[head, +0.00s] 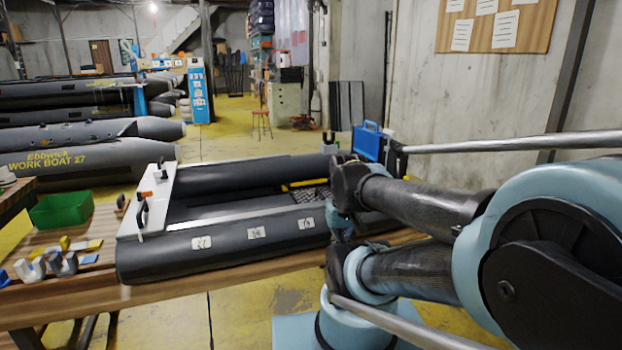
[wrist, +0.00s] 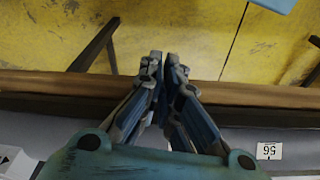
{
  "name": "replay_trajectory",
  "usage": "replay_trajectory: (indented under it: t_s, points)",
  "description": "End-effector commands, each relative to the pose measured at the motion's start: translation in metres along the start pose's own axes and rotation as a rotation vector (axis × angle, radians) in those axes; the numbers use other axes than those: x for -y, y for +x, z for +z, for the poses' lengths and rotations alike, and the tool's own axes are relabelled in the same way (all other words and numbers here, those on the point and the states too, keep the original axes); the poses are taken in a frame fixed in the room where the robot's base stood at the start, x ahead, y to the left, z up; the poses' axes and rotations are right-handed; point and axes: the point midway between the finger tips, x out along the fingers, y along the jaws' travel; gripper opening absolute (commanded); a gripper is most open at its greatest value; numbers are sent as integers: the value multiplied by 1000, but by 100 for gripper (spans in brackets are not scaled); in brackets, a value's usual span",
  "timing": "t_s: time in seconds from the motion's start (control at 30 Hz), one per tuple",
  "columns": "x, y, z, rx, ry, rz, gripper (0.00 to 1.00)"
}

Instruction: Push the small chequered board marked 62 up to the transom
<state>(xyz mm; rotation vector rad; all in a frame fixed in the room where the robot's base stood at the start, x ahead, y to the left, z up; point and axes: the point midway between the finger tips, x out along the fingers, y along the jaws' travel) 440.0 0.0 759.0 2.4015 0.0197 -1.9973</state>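The small chequered board (head: 313,193) lies inside a grey inflatable boat (head: 233,262), toward its right part, partly hidden by the tube and my arm. I cannot read a 62 on it. The transom (head: 150,205) is the pale upright board across the boat's left end, apart from the chequered board. My gripper (wrist: 166,62) shows in the wrist view, its fingers together at the tips with nothing visible between them. It is above the wooden table edge (wrist: 40,84) beside the boat's tube. In the head view I cannot make it out clearly behind my arm links.
Number labels sit on the near tube, one reading 56 (wrist: 269,150). A yellow strip (head: 303,184) lies by the chequered board. A green bin (head: 60,210) and small parts stand left of the boat. A blue case (head: 367,142) is at its right end.

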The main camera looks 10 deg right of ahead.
Motion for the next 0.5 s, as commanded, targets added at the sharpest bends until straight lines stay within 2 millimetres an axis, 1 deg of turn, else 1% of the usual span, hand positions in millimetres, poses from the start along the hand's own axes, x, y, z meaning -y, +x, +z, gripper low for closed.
replay_trajectory:
  t_s: [0.33,0.4,0.47,0.5]
  points:
    - [0,0,0,-1,0,0,3]
    - [0,-8,3,-21,3,0,3]
    - [0,-12,-7,-43,8,0,3]
    - [0,-17,-18,-65,14,0,3]
